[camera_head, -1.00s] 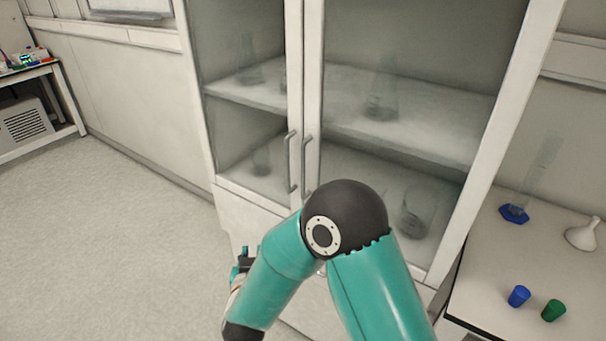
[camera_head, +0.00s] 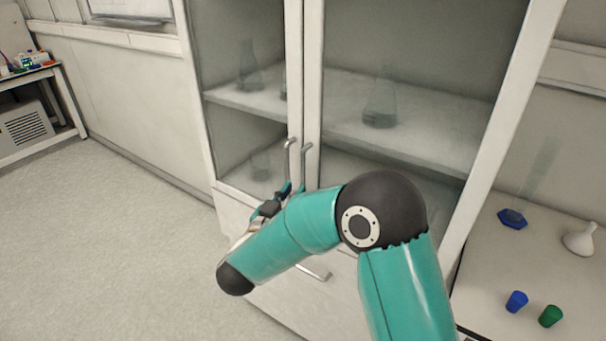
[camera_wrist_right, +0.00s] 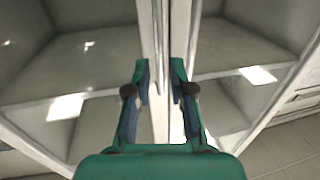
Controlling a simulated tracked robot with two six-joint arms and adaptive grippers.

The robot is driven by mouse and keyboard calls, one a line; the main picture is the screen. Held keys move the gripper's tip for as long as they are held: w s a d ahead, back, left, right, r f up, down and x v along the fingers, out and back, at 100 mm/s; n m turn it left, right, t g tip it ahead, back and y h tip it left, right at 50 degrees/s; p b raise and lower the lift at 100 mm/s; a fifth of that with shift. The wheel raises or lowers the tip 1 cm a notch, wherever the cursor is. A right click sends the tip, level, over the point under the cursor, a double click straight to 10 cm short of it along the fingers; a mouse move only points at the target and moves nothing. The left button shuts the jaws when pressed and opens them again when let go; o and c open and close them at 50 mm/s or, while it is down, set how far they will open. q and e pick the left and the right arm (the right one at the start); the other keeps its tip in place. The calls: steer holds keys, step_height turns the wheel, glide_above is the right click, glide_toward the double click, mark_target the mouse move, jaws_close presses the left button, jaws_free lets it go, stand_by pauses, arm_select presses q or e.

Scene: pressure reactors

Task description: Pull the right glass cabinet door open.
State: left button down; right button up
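The right glass cabinet door (camera_head: 400,60) is shut, with a grey vertical bar handle (camera_head: 307,160) on its left edge. The left door's similar handle (camera_head: 291,155) is beside it. My right gripper (camera_head: 293,188) is at the lower ends of these handles, partly hidden by my arm. In the right wrist view the gripper (camera_wrist_right: 158,80) is open, its two teal fingers apart in front of the door seam. One bar (camera_wrist_right: 157,45) runs between the fingers, and another (camera_wrist_right: 194,45) lies beyond the right finger. Contact cannot be told. My left gripper is out of view.
Glass flasks (camera_head: 380,103) stand behind the door on the shelves. A side table (camera_head: 480,285) at right holds a blue cap (camera_head: 516,301), a green cap (camera_head: 550,316), a white funnel (camera_head: 580,239) and a blue-based cylinder (camera_head: 512,218). The floor (camera_head: 110,240) at left is clear.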

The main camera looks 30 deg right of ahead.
mark_target(302, 180)
steer(key=p+x, duration=0.1)
steer(key=x, duration=0.5)
steer(key=shift+w, duration=0.1)
jaws_close()
steer(key=shift+d, duration=0.1)
